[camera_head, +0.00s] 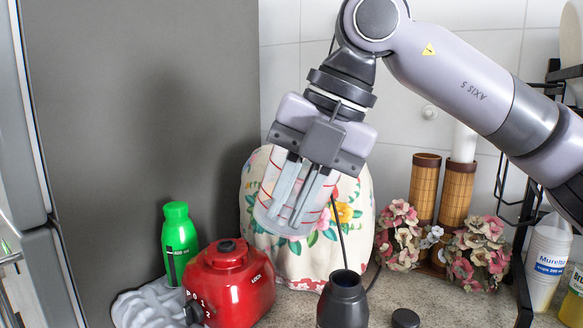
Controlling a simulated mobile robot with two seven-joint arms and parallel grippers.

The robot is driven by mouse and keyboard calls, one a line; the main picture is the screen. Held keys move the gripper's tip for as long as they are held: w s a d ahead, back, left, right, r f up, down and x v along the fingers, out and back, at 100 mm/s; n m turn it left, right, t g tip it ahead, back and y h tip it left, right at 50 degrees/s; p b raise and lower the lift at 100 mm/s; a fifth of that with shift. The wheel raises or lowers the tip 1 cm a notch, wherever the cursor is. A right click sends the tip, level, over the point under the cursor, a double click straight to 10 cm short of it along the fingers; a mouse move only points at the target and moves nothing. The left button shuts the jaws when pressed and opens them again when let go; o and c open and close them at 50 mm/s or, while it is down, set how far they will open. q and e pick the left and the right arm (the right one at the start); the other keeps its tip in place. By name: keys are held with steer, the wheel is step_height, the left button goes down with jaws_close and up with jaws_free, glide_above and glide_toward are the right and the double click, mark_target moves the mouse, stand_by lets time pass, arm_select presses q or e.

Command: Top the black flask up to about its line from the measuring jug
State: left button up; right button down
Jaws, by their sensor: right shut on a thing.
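My right gripper (303,215) hangs from the upper right and is shut on the measuring jug (265,208), a clear vessel with red markings. The jug is held in the air, leaning a little, up and to the left of the black flask in the picture. The gripper's fingers and palm hide part of the jug and its upper end, and I cannot tell how full it is. The black flask (343,300) stands open on the counter at the bottom centre, cut off by the frame edge. Its line and inside level do not show. My left gripper is not in view.
A black cap (405,318) lies right of the flask. A red appliance (230,285), green bottle (180,243) and grey moulded thing (150,307) stand left. A floral cover (300,257) is behind. Flowers (481,252), bamboo cylinders (424,190) and a black rack (521,265) are right.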

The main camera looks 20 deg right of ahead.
steer(key=a+h+p, duration=0.1)
steer(key=p, duration=0.1)
steer(key=w+a+r+g+h+p, duration=0.1)
steer(key=p, duration=0.2)
steer(key=shift+w+a+f+g+h, duration=0.15)
steer(key=shift+a+f+g+h, duration=0.15)
steer(key=shift+h, duration=0.2)
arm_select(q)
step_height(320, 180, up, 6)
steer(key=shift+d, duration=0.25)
arm_select(e)
steer(key=shift+w+a+r+h, duration=0.15)
steer(key=shift+w+a+h, duration=0.05)
steer(key=shift+a+h, duration=0.1)
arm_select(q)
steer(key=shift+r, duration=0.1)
arm_select(e)
steer(key=shift+s, duration=0.1)
